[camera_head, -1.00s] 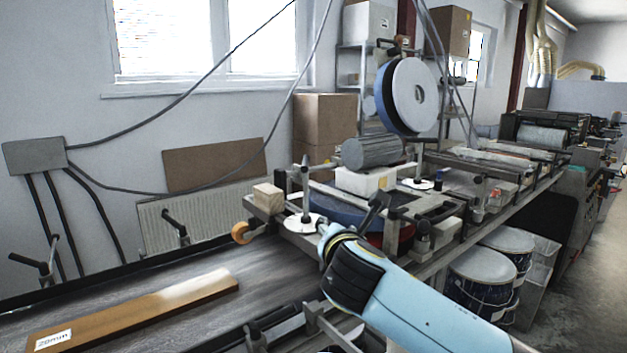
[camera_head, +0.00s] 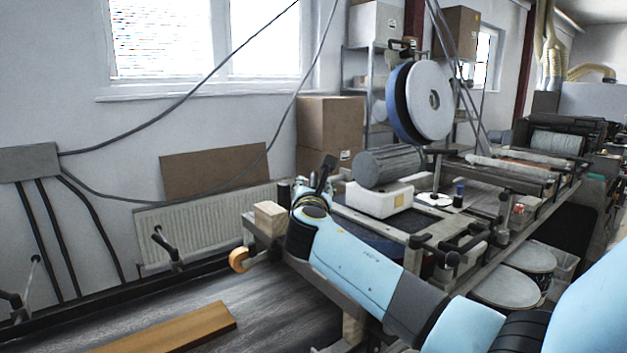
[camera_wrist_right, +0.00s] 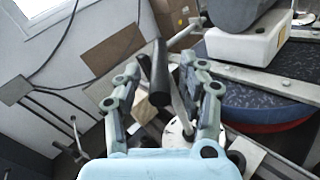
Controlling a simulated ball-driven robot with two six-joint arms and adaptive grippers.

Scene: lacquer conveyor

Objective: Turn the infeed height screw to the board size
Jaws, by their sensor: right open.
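The infeed height screw shows in the right wrist view as a black handle (camera_wrist_right: 159,73) above a pale rod and a round white dial (camera_wrist_right: 179,132). My right gripper (camera_wrist_right: 155,95) is open, with one finger on each side of the handle; I cannot tell whether they touch it. In the head view my right gripper (camera_head: 303,187) is above the infeed end and hides most of the screw and its dial. A brown board (camera_head: 175,332) lies on the dark conveyor belt (camera_head: 255,297), and its label is out of view. My left gripper is not in view.
A wooden block (camera_head: 270,217) and an orange roller (camera_head: 240,259) sit at the infeed edge. A grey motor (camera_head: 388,166) on a white housing (camera_head: 378,199) stands close right of my gripper. Another white dial (camera_head: 434,200) is farther along. Drums (camera_head: 505,288) stand below.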

